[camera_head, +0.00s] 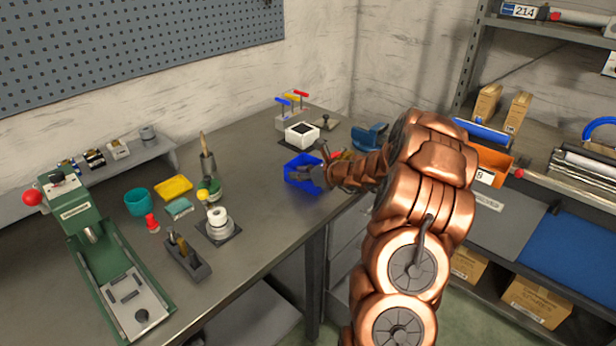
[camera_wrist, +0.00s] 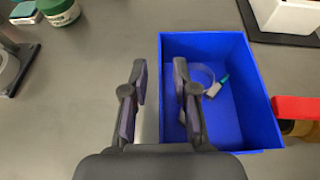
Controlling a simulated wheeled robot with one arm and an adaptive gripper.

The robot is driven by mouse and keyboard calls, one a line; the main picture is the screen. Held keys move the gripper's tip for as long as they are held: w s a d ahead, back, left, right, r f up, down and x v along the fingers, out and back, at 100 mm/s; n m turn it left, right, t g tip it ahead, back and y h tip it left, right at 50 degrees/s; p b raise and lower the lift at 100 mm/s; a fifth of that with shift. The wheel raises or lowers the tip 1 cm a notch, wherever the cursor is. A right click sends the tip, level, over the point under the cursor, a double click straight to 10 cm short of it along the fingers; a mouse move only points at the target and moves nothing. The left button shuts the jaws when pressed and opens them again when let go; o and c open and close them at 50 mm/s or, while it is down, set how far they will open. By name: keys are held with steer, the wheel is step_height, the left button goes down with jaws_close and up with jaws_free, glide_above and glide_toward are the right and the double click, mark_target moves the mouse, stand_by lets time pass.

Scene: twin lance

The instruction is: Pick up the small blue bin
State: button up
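The small blue bin (camera_head: 293,176) stands on the grey workbench, partly hidden behind my gripper (camera_head: 315,175) in the head view. In the wrist view the open-topped bin (camera_wrist: 240,112) fills the centre right. A small white and teal item (camera_wrist: 216,87) and a clear ring-like thing lie inside it. My gripper (camera_wrist: 160,75) is open, its fingers a short gap apart. The left finger shows outside the bin's left wall, and the right finger shows over its inside. I cannot tell whether either finger touches the wall.
A white box (camera_head: 301,137) on a dark mat stands just behind the bin. A red thing (camera_wrist: 298,108) lies close to its right. A white spool (camera_head: 217,218) and a green jar (camera_wrist: 58,10) are to the left. The bench between is clear.

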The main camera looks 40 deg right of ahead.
jaws_close()
steer(key=shift+a+r, duration=0.1)
steer(key=shift+r, duration=0.05)
stand_by(0.4)
steer(key=shift+s+a+r, duration=0.1)
steer(key=shift+a+r, duration=0.35)
steer(key=s+a+r+b, duration=0.3)
steer(key=a+r, duration=0.4)
steer(key=a, duration=0.5)
steer(key=shift+a, duration=0.3)
